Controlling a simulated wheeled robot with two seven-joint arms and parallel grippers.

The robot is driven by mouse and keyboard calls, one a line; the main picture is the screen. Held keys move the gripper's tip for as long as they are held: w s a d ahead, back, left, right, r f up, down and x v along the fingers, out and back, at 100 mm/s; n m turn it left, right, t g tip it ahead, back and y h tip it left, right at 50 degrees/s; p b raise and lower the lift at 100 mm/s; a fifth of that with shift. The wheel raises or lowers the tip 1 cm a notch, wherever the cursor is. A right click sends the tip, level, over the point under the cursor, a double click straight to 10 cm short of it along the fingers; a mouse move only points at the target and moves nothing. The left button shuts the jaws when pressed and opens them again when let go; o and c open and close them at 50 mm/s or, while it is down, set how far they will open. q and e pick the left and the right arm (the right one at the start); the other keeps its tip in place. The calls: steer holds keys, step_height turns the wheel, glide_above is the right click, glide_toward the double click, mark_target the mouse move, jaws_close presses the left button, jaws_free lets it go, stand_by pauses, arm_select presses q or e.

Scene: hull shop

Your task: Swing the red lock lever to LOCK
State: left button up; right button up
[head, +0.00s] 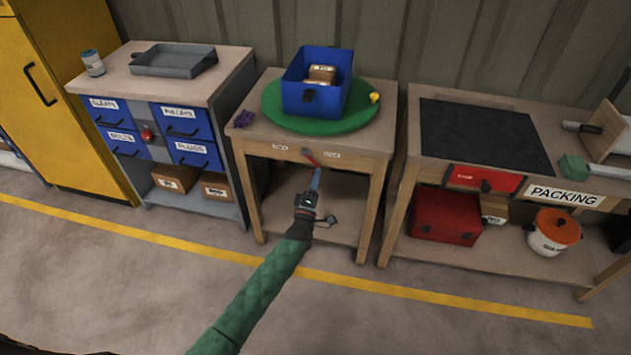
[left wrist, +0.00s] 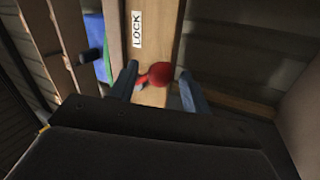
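The red lock lever (head: 311,157) sits on the front rail of the middle wooden table, between two small white labels. In the left wrist view its round red knob (left wrist: 161,74) lies between the fingertips of my left gripper (left wrist: 158,88), nearer the right finger. The fingers are apart, with gaps beside the knob. A LOCK label (left wrist: 137,29) shows on the rail above the lever in that view. In the head view my left gripper (head: 316,178) reaches up to the lever from below and partly hides it. My right gripper is not in view.
On the middle table (head: 262,137), a blue bin (head: 313,101) holding boxes stands on a green round plate (head: 360,115). A purple item (head: 242,119) lies at its left corner. A blue-drawer cabinet (head: 205,179) stands left, a packing bench (head: 555,150) right. Floor in front is clear.

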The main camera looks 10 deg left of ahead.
arm_select(q)
steer(key=v, duration=0.7)
steer(key=shift+s+f+b, duration=0.2)
steer(key=shift+s+b, duration=0.1)
steer(key=shift+s, duration=0.05)
stand_by(0.4)
